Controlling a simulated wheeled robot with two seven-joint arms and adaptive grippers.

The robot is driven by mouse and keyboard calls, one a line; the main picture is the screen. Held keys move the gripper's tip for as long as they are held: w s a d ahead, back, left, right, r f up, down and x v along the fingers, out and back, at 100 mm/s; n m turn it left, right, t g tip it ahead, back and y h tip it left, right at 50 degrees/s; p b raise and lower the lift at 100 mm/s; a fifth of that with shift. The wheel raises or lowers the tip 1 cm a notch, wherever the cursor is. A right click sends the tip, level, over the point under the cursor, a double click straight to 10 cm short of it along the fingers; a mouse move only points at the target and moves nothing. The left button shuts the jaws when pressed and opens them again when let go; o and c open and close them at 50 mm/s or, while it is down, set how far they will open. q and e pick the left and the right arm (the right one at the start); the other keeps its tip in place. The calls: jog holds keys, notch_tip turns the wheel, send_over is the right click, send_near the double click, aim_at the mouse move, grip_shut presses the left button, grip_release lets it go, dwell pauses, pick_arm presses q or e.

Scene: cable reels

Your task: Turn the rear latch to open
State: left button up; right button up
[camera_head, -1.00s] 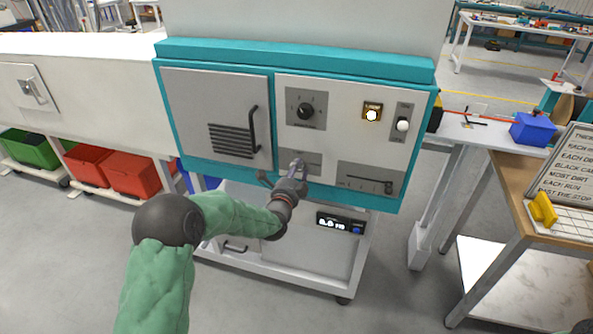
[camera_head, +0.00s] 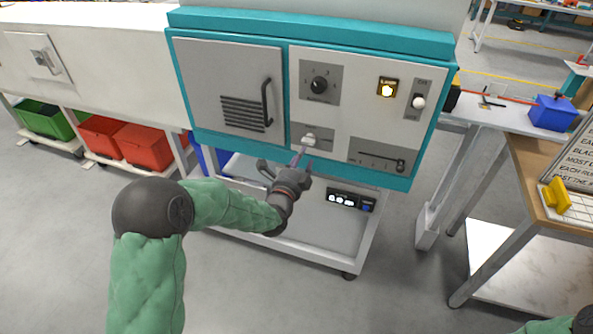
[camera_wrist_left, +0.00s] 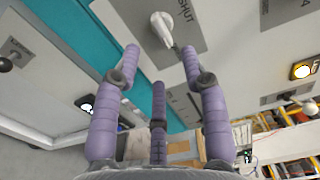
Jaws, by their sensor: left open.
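A small pale latch (camera_head: 310,138) sits on a grey plate at the lower middle of the teal-framed machine's front. My left gripper (camera_head: 302,158) is just below and in front of the latch in the head view. Its purple fingers are open and spread, with nothing between them, in the wrist view (camera_wrist_left: 161,55). I see a gap below the latch; contact is not visible. My right gripper is out of view.
Around the latch are a black rotary knob (camera_head: 319,85), a lit yellow button (camera_head: 387,88), a white-tipped switch (camera_head: 418,103) and a slider (camera_head: 400,165). A door handle (camera_head: 266,102) sticks out to the left. Another latch (camera_head: 42,58) is on the white cabinet.

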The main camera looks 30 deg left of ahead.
pick_arm(q)
jog(key=shift+v, duration=2.35)
jog(key=shift+d+f, duration=0.1)
